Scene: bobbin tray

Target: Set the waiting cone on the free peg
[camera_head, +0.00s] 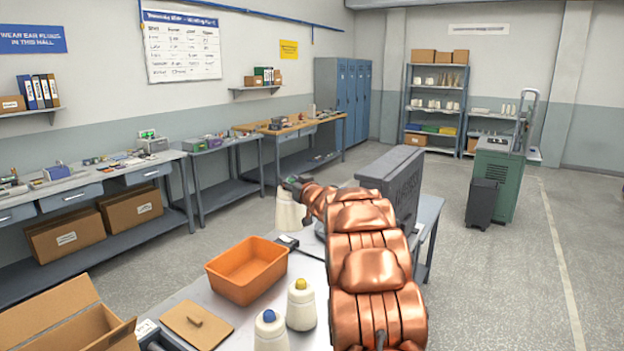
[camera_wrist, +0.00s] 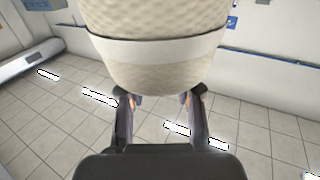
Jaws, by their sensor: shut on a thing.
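My gripper (camera_head: 296,186) is shut on a cream cone (camera_head: 288,212) and holds it above the far left edge of the table (camera_head: 184,293). In the wrist view the cone (camera_wrist: 155,60) fills the top, a paler band around it, between the two fingers of my gripper (camera_wrist: 160,102). Two more cream cones stand near the front of the table, one with a yellow top (camera_head: 301,308) and one with a blue top (camera_head: 270,334). I cannot make out a free peg; my arm covers much of the table's right side.
An orange bin (camera_head: 246,268) sits on the table left of the standing cones. A flat tan board with a knob (camera_head: 196,324) lies in front of it. A dark grey box-like unit (camera_head: 398,178) stands behind my arm. An open carton (camera_head: 70,322) is at lower left.

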